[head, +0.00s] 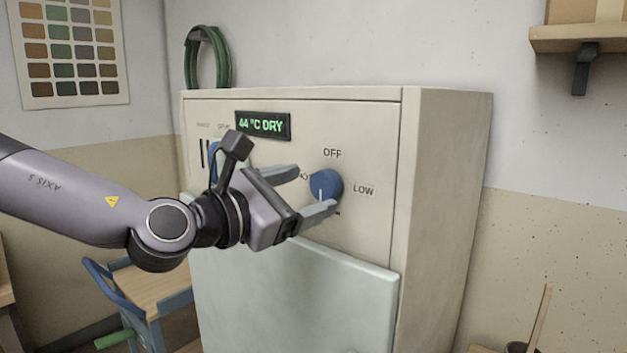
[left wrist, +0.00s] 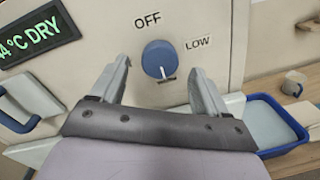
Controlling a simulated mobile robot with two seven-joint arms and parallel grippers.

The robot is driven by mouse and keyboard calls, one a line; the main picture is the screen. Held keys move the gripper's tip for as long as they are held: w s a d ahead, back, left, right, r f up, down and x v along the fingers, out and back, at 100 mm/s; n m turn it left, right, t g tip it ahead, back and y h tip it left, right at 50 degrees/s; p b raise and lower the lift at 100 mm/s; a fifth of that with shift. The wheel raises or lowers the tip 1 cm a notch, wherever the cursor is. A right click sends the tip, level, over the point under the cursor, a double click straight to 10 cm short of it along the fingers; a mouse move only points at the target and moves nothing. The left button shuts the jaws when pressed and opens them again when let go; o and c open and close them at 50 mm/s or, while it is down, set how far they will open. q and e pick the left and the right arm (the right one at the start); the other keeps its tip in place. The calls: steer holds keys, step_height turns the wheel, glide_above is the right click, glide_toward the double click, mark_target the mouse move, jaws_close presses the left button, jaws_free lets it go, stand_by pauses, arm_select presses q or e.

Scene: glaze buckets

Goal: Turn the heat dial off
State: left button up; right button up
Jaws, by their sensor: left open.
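The blue round heat dial (head: 330,181) is on the upper front panel of a cream cabinet (head: 345,120). OFF is printed above it and LOW to its right; labels at the left and below are partly hidden by my fingers. The dial's white mark points down, away from OFF. It also shows in the left wrist view (left wrist: 158,55). My left gripper (head: 315,188) is open, with one fingertip on either side of the dial. In the left wrist view the dial lies between the fingertips (left wrist: 160,64) with gaps at both sides. My right gripper is out of view.
A green-lit display (head: 262,125) reads 44 °C DRY. A blue handle (left wrist: 22,122) sits left of the dial, partly behind my gripper in the head view. A pale door (head: 340,285) is below. A blue tray (left wrist: 298,128) and a mug (left wrist: 294,84) stand to the right.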

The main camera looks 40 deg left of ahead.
mark_target(326, 185)
arm_select(q)
steer(key=shift+w+d, duration=0.2)
steer(key=shift+w, duration=1.1)
steer(key=shift+c, duration=0.2)
steer(key=c, duration=1)
